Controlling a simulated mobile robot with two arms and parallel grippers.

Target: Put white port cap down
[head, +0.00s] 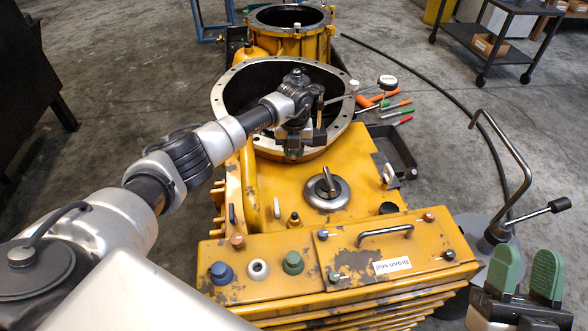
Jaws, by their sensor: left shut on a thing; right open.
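My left gripper (294,152) reaches over the open bell housing (228,93) of the yellow transmission (263,205). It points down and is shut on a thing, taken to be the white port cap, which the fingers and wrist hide. On the top plate, a white ring-shaped port (258,268) with a dark centre sits between a blue cap (221,272) and a green cap (292,262). My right gripper (526,275) is at the lower right, its two green-padded fingers apart and nothing between them.
A black tray (408,158) lies right of the housing, with tools such as an orange-handled one (365,101) behind it. A grey stand with a bent rod (515,165) rises near my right gripper. A dark cart (487,45) stands at the back right.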

